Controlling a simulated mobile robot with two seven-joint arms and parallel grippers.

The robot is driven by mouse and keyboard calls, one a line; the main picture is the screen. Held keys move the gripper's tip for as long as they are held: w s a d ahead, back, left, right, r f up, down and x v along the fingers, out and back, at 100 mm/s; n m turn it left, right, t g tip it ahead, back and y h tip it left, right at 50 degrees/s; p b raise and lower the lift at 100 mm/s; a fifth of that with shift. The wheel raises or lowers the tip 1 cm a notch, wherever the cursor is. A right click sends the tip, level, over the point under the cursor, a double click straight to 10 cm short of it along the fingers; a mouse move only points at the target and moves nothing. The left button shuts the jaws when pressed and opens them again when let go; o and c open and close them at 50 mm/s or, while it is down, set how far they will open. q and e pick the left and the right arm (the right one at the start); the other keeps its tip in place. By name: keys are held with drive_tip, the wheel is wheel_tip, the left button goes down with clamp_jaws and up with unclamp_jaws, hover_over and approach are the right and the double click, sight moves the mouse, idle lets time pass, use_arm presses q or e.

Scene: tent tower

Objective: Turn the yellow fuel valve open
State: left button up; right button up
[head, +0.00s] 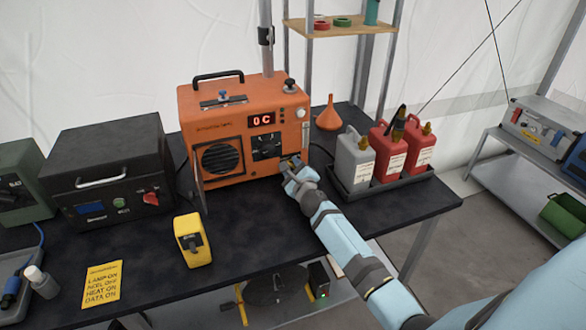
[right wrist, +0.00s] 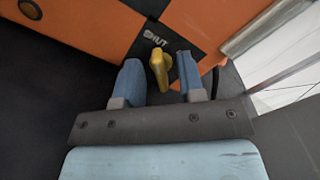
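The yellow fuel valve (right wrist: 159,68) is a small lever on a black patch at the lower part of the orange heater (head: 220,110). White lettering reading "SHUT", partly cut off, is beside it in the right wrist view. My right gripper (head: 291,168) is at the heater's lower right front corner. In the right wrist view its two blue fingers (right wrist: 160,82) are open, one on each side of the valve lever, with a visible gap on both sides. In the head view the valve is mostly hidden by the gripper. My left gripper is not in view.
A tray of red and grey canisters (head: 391,155) stands right of my right arm, near an orange funnel (head: 329,117). The heater's small door (head: 199,186) hangs open. A yellow device (head: 192,240) and a yellow note (head: 102,285) are at the front left. A black case (head: 105,160) stands left.

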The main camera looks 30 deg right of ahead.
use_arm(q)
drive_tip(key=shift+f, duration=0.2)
use_arm(e)
clamp_jaws()
